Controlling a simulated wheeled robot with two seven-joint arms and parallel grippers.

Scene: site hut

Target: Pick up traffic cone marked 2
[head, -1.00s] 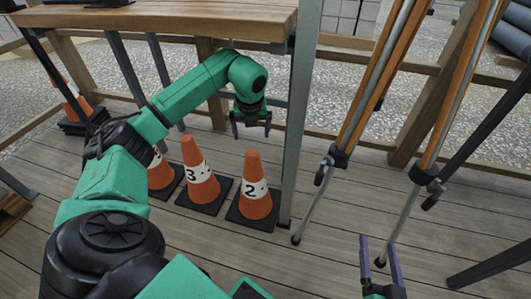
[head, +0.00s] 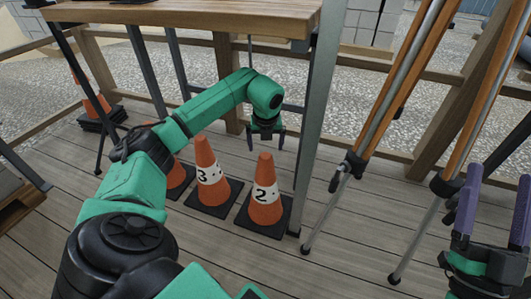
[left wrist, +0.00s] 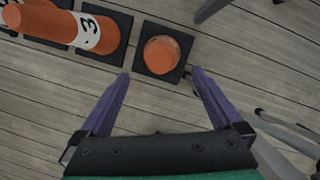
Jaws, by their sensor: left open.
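The orange traffic cone marked 2 (head: 265,207) stands upright on its black square base, the rightmost of a row on the deck. In the left wrist view the cone (left wrist: 162,55) shows almost end-on from above, just beyond the fingertips and roughly between them; its number is not readable there. My left gripper (head: 267,144) is open, pointing down above the cone's tip, with nothing between its fingers. Its purple fingers (left wrist: 158,80) stand wide apart. My right gripper (head: 495,180) is at the right edge with its fingers apart and empty.
A cone marked 3 (head: 208,176) stands close to the left, with another orange cone (head: 174,178) beside it, partly hidden by my arm. A wooden table (head: 190,13) overhangs behind, its grey leg (head: 318,115) just right of cone 2. Tripod legs (head: 385,95) stand further right.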

